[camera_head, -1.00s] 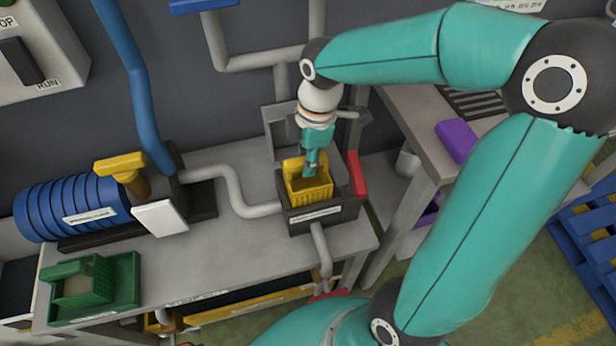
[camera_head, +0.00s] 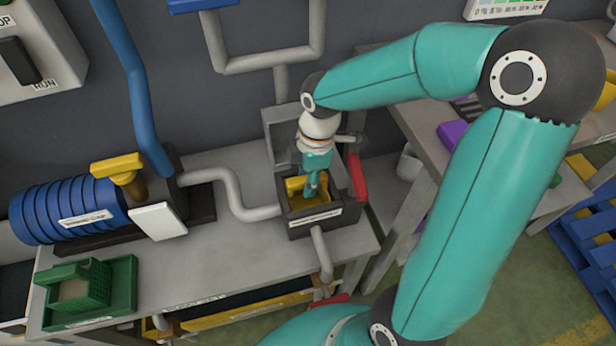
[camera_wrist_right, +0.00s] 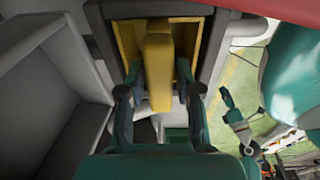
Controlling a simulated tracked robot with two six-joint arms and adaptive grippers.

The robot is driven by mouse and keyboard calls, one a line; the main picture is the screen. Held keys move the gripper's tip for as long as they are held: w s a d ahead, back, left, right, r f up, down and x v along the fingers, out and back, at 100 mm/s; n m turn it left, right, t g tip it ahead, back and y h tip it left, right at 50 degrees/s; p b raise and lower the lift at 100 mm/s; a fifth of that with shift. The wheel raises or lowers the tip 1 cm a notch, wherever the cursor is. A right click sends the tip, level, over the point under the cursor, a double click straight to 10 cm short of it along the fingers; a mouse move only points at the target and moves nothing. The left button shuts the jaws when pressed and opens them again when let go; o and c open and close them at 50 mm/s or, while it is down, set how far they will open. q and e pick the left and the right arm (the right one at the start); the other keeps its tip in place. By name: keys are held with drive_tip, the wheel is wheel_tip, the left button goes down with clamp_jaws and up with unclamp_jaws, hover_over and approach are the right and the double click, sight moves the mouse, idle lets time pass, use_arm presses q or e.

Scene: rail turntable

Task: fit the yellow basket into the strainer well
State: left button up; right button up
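The yellow basket (camera_head: 301,188) sits low inside the dark box of the strainer well (camera_head: 314,219), with its upper edge near the box rim. My right gripper (camera_head: 312,187) reaches down into it from above. In the right wrist view a yellow upright bar of the basket (camera_wrist_right: 158,62) stands between the two fingers of my right gripper (camera_wrist_right: 158,85). The fingers look spread, with a narrow gap on each side of the bar. The basket's underside is hidden in the well. My left gripper is not in view.
A grey pipe (camera_head: 236,193) joins the well from the left. A red handle (camera_head: 356,177) stands close on its right. A green tray (camera_head: 88,292) holding a green basket is at the bench's front left. A blue ribbed motor (camera_head: 68,208) stands behind it. The bench front is mostly clear.

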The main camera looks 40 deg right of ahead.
drive_tip(key=shift+o, duration=0.7)
drive_tip(key=shift+r, duration=0.2)
wheel_tip(320, 180, up, 12)
drive_tip(key=d+p, duration=0.1)
drive_tip(key=p, duration=0.1)
drive_tip(key=shift+s+d, duration=0.15)
drive_tip(key=shift+s, duration=0.25)
drive_tip(key=shift+f, duration=0.1)
